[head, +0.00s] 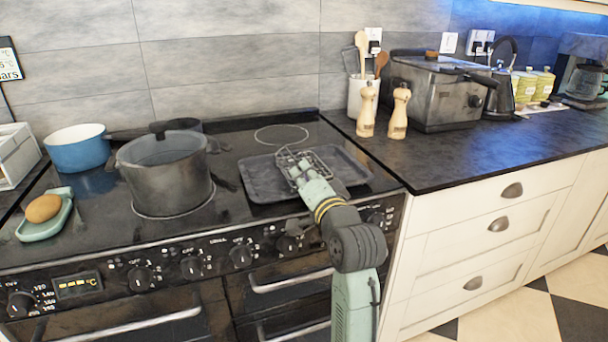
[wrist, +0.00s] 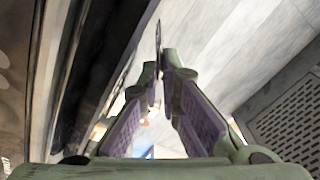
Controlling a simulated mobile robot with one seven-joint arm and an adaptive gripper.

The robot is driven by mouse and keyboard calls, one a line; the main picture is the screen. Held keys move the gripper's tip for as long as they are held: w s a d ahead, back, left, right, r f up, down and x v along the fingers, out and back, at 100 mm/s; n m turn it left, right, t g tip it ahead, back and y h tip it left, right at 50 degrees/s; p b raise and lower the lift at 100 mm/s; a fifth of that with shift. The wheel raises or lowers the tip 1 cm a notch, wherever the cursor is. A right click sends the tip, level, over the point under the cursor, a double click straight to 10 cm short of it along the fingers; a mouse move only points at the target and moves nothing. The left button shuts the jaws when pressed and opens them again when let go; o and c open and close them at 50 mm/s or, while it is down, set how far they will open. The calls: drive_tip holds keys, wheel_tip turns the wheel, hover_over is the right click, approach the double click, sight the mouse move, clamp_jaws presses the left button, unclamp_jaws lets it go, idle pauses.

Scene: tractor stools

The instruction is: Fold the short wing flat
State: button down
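A small dark wire rack (head: 318,161) is at the baking tray (head: 262,184) on the right of the hob. Its wings cannot be told apart at this size, and my gripper and arm hide part of it. My gripper (head: 296,168) is over the tray at the rack's left side, overlapping it in the head view; contact cannot be told. In the wrist view the fingertips (wrist: 162,75) are nearly together, with a narrow gap. A thin dark piece (wrist: 158,38) stands just beyond the tips; I cannot tell what it is or whether it is gripped.
A large grey pot (head: 165,180) stands on the left of the hob, with a blue pan (head: 77,150) behind it. Two wooden mills (head: 399,112) and a steel fryer (head: 440,95) stand on the right worktop (head: 470,155). The worktop's front is clear.

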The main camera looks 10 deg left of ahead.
drive_tip(key=shift+w+d+r+m+p, duration=0.1)
drive_tip(key=shift+m+p, duration=0.3)
drive_tip(key=shift+p, duration=0.45)
drive_tip(key=shift+d+f+m+p, duration=0.1)
drive_tip(key=shift+f+m+p, duration=0.1)
drive_tip(key=shift+m+p, duration=0.5)
drive_tip(key=shift+f, duration=0.25)
drive_tip(key=c, duration=2.1)
unclamp_jaws()
